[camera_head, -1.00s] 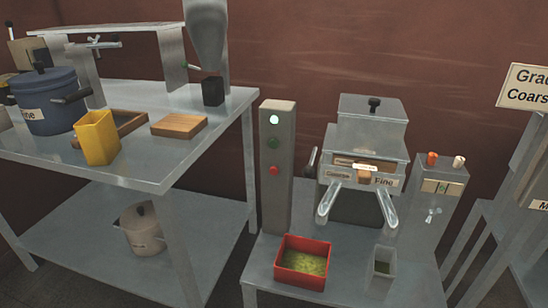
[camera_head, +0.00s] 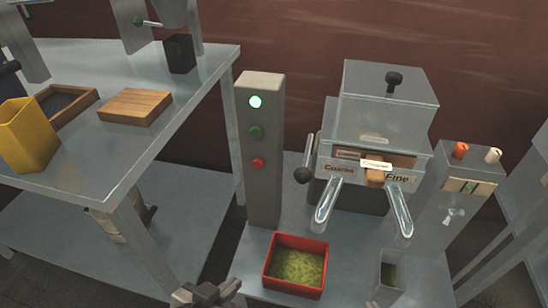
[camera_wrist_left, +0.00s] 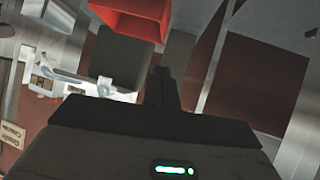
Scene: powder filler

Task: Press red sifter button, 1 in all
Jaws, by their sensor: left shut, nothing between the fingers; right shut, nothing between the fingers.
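The red button (camera_head: 258,163) is the lowest of the round fittings on the grey upright column (camera_head: 262,195), below a green button (camera_head: 256,132) and a lit white lamp (camera_head: 255,102). My left gripper (camera_head: 208,293) shows at the bottom edge of the head view, below and left of the column, apart from the red button. It looks shut and empty. In the left wrist view its dark fingers (camera_wrist_left: 163,88) are together with nothing between them. The red button cannot be made out in that view. My right gripper is not in view.
A red tray of green powder (camera_head: 296,265) stands in front of the column. The sifter (camera_head: 388,125) with Coarse and Fine labels and two chutes is right of the column. A shelved steel table (camera_head: 100,185) with a yellow cup (camera_head: 28,135) is at left.

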